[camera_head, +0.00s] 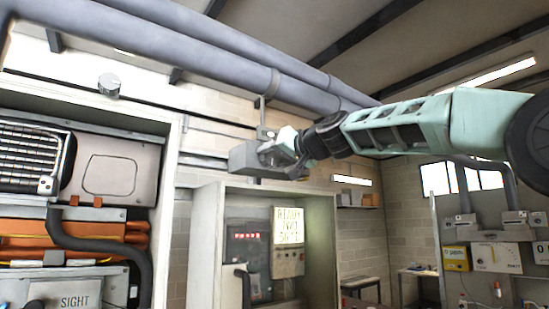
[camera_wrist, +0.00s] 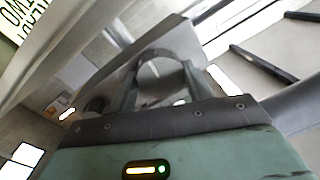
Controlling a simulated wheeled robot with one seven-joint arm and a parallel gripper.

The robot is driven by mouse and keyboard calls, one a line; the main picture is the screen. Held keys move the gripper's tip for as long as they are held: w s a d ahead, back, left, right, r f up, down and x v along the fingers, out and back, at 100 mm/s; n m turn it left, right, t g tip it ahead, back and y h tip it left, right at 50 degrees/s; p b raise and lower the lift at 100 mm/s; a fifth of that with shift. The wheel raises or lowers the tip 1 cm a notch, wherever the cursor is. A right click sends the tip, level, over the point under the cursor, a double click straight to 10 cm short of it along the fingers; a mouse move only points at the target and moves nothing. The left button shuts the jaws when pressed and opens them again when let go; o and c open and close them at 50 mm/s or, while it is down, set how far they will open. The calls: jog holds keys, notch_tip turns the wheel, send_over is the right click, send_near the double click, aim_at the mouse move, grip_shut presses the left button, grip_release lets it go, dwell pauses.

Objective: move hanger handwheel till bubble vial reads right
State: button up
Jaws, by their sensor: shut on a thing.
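My gripper (camera_head: 284,152) is at the end of my raised arm, up by the hanger (camera_head: 262,103) below the large grey pipes. It is shut beside a grey block (camera_head: 246,157) under the hanger. In the wrist view, the fingers of my gripper (camera_wrist: 163,75) close around a rounded grey piece (camera_wrist: 162,58), which looks like the handwheel. The handwheel's outline is mostly hidden by the fingers in the head view. I cannot make out the bubble vial or its reading in either view.
Large grey pipes (camera_head: 200,38) run overhead. An open cabinet (camera_head: 208,248) with a lit sign (camera_head: 288,225) stands below my gripper. A heater unit (camera_head: 108,175) with a black hose (camera_head: 85,243) fills the left. Yellow and white boxes (camera_head: 496,257) hang at the right.

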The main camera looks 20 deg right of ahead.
jog(key=m+b, duration=0.1)
jog(key=m, duration=0.5)
jog(key=shift+t, duration=0.3)
jog(key=m, duration=0.5)
jog(key=shift+a+m, duration=0.1)
jog(key=shift+m, duration=0.3)
jog(key=m+p, duration=0.1)
jog(key=m, duration=0.2)
jog(key=m+h+p, duration=0.1)
jog(key=m, duration=0.2)
jog(key=shift+m+t, duration=0.3)
jog(key=shift+m, duration=0.1)
jog(key=m+p, duration=0.2)
jog(key=m, duration=0.4)
jog(key=shift+h, duration=0.3)
jog(key=shift+f, duration=0.1)
jog(key=o, duration=1)
jog(key=shift+c, duration=0.2)
jog(key=shift+s, duration=0.15)
